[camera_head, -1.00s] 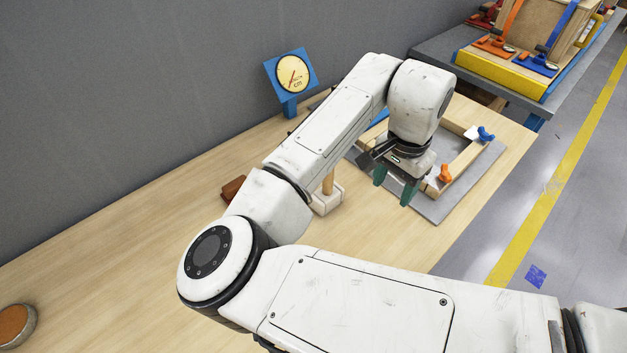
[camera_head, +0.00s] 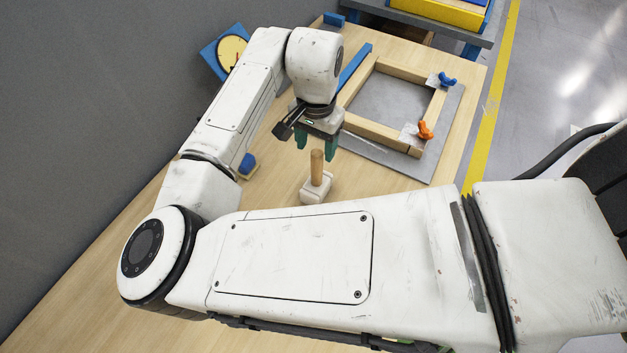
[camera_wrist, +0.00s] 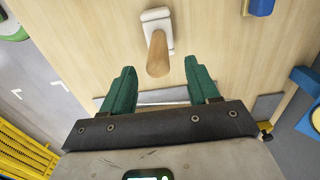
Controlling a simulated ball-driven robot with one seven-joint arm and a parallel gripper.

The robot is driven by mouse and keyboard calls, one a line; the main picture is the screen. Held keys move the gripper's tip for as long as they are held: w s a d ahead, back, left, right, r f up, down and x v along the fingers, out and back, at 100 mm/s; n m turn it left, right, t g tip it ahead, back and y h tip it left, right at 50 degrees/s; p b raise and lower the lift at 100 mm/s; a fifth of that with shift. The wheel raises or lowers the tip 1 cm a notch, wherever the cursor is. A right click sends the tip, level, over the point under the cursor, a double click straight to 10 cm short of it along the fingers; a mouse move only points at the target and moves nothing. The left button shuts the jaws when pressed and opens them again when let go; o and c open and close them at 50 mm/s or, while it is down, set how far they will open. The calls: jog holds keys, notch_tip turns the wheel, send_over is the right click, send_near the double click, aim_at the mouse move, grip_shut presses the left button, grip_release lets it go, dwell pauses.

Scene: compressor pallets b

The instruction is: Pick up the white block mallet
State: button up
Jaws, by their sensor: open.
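The white block mallet (camera_head: 315,188) stands on the wooden table with its white head down and its wooden handle pointing up. In the wrist view the mallet (camera_wrist: 157,44) lies ahead of the fingertips, its handle leaning toward the gap between them. My gripper (camera_head: 316,150) is open and empty, with two green fingers, above and just behind the mallet in the head view. In the wrist view my gripper (camera_wrist: 158,75) shows its fingers apart, with the handle end near the gap and no visible contact.
A wooden frame (camera_head: 367,132) with orange (camera_head: 425,130) and blue clamps (camera_head: 447,79) lies on a grey plate behind right. A blue-topped brush or block (camera_head: 247,163) sits left of the mallet. A dial gauge (camera_head: 231,50) stands near the wall. Bare table surrounds the mallet.

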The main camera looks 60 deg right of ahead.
aim_at(317, 162)
jog(key=shift+s+f+p, duration=0.1)
jog(key=shift+f+p, duration=0.7)
jog(key=shift+f, duration=2.55)
jog(key=shift+c, duration=0.4)
jog(key=shift+r, duration=0.1)
grip_shut()
jog(key=shift+r, duration=0.1)
